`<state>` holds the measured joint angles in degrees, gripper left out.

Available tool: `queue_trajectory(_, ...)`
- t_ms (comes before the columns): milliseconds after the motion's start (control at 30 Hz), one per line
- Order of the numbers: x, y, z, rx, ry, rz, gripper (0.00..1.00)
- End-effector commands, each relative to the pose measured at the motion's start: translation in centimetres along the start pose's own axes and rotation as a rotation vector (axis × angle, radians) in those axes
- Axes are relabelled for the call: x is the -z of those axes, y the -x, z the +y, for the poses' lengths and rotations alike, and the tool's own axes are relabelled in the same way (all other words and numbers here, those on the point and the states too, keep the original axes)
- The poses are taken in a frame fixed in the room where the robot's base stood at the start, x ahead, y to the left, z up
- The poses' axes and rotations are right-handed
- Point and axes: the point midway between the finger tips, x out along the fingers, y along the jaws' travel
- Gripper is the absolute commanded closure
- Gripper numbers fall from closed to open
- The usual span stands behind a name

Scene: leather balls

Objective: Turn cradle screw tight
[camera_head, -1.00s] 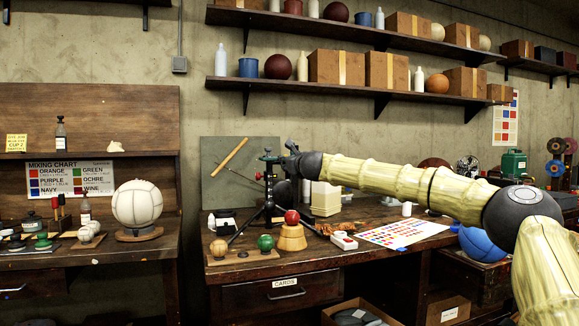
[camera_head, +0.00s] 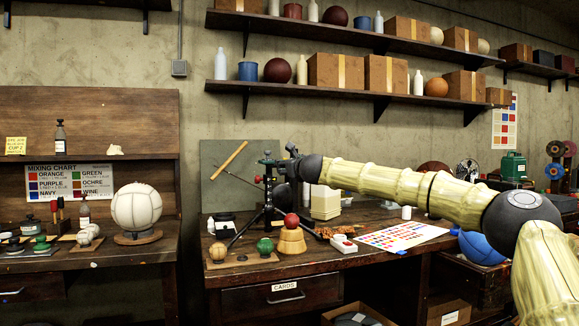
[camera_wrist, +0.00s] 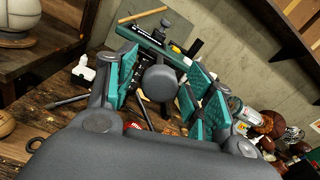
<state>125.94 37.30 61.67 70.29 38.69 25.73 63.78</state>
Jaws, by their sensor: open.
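A black tripod stand (camera_head: 266,205) with a teal-green head stands on the right-hand workbench. In the wrist view its teal bar (camera_wrist: 150,47) runs behind a dark round screw knob (camera_wrist: 160,83). My gripper (camera_head: 283,163) is at the stand's head, on its right side. In the wrist view my gripper (camera_wrist: 161,88) is open, with teal-padded fingers on both sides of the knob. Gaps show between the knob and the pads. The screw's shaft is hidden behind the knob, so how tight it is cannot be told.
A red ball (camera_head: 291,220) on a wooden block, a green ball (camera_head: 265,245) and a tan ball (camera_head: 217,251) sit near the bench front. A cream container (camera_head: 325,201) and a colour chart (camera_head: 403,235) lie to the right. A board (camera_head: 240,150) leans behind the stand.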

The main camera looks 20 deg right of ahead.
Motion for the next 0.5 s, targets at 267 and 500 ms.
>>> queue_trajectory(267,-0.1,1.3,-0.1,-0.001,0.001,-0.001,0.47)
queue_trajectory(500,-0.1,4.9,-0.1,-0.001,0.0,-0.001,0.47)
